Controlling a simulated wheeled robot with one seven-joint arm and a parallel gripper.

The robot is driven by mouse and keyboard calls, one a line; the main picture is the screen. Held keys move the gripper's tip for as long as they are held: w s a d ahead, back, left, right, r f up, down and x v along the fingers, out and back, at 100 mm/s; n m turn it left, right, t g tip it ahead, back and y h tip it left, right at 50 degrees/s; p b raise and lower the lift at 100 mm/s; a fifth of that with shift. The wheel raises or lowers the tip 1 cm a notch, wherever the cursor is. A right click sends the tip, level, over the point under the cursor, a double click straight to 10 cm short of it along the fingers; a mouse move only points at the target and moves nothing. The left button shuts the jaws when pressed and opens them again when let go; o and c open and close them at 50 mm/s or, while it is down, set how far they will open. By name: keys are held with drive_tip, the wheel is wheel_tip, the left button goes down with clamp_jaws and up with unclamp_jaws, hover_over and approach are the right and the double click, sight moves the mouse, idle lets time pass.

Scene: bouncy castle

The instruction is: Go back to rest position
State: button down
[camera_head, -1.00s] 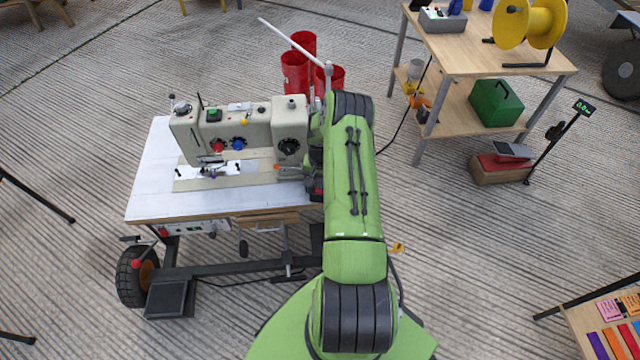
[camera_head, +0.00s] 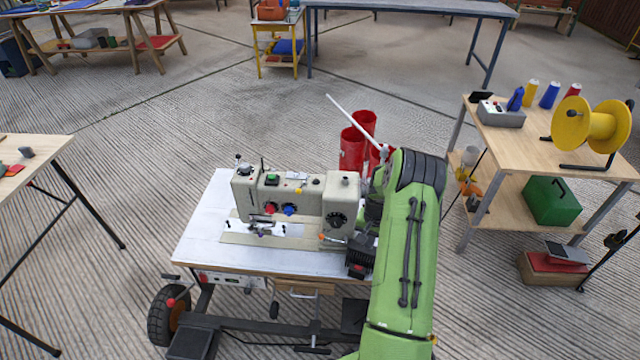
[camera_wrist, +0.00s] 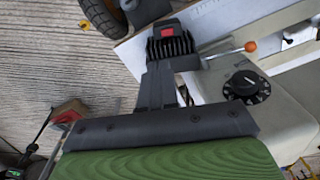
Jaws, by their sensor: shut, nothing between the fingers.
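My green arm reaches forward over the right end of a white-topped sewing machine table (camera_head: 200,235). My gripper (camera_head: 360,262) hangs beside the right end of the beige sewing machine (camera_head: 300,205), over the table's right part. In the wrist view my gripper (camera_wrist: 171,45) is a dark ribbed block, shut and with nothing in it. The machine's black dial (camera_wrist: 246,87) and an orange-tipped lever (camera_wrist: 250,46) are close to its right there. The arm hides the table's right end in the head view.
Red cylinders (camera_head: 352,150) stand behind the machine, near my arm. A wooden table with a yellow spool (camera_head: 588,125) and a green box (camera_head: 552,201) on its shelf is to the right. Another table (camera_head: 40,155) stands left. Concrete floor between them is open.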

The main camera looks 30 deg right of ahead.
drive_tip(key=a+r+n+t+h, duration=0.1)
drive_tip(key=a+r+n, duration=0.1)
drive_tip(key=a+r, duration=0.55)
drive_tip(key=a+r+n, duration=0.2)
drive_tip(key=a+r, duration=0.2)
drive_tip(key=r, duration=0.6)
drive_tip(key=a+r+n+t+h, duration=0.1)
drive_tip(key=a+r+n, duration=0.1)
drive_tip(key=a+r, duration=0.55)
drive_tip(key=s+a+r+n+t+y, duration=0.1)
drive_tip(key=s+a+r+n, duration=0.1)
drive_tip(key=s+a+r, duration=0.3)
drive_tip(key=s+a+r+n+t, duration=0.1)
drive_tip(key=s+a, duration=0.2)
drive_tip(key=s, duration=0.4)
drive_tip(key=s+a+r+n+t+y, duration=0.1)
drive_tip(key=s+a+r+n, duration=0.1)
drive_tip(key=s+a+r, duration=0.3)
wheel_tip(320, 180, up, 10)
drive_tip(key=s+p, duration=0.1)
drive_tip(key=p, duration=1.1)
drive_tip(key=shift+s+d+r+p, duration=0.15)
drive_tip(key=shift+d+r+p, duration=0.1)
drive_tip(key=shift+d+p, duration=0.1)
